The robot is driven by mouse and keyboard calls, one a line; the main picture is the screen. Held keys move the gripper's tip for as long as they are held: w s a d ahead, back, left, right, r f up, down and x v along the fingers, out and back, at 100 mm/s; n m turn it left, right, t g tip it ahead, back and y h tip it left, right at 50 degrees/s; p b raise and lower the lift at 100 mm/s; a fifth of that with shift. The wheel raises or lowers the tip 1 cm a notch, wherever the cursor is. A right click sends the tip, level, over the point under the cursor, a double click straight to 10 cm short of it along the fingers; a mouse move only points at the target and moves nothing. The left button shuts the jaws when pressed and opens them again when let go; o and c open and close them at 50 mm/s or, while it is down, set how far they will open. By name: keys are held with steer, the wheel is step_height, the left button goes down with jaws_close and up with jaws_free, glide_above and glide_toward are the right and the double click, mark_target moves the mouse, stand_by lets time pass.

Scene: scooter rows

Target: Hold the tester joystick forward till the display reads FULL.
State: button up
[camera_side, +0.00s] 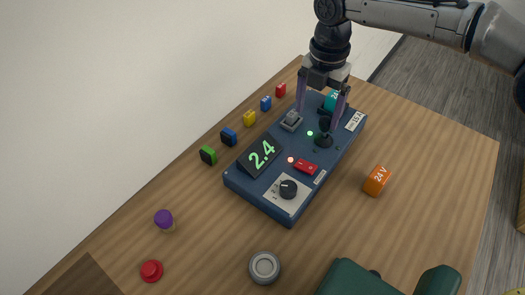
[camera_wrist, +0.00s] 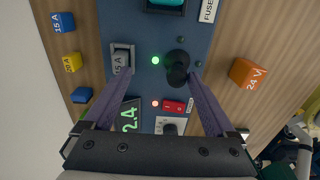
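The tester is a dark blue box (camera_side: 245,181) on the wooden table. Its display (camera_side: 260,156) reads 2.4 in green; it also shows in the wrist view (camera_wrist: 130,117). The black joystick (camera_side: 324,134) stands on the far half of the tester, and in the wrist view its knob (camera_wrist: 178,66) is seen from above. My gripper (camera_side: 323,109) is over the tester with its two purple fingers spread wide. In the wrist view the joystick lies between the open fingers, closer to the right one. I cannot tell if a finger touches it.
A red switch (camera_side: 305,167) and a black dial (camera_side: 288,188) are on the near half. Loose coloured fuses line the left; an orange 24 V block (camera_side: 377,180) stands right.

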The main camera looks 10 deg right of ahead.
steer(key=shift+s+d, duration=1)
steer(key=shift+r, duration=0.1)
steer(key=shift+r, duration=3.5)
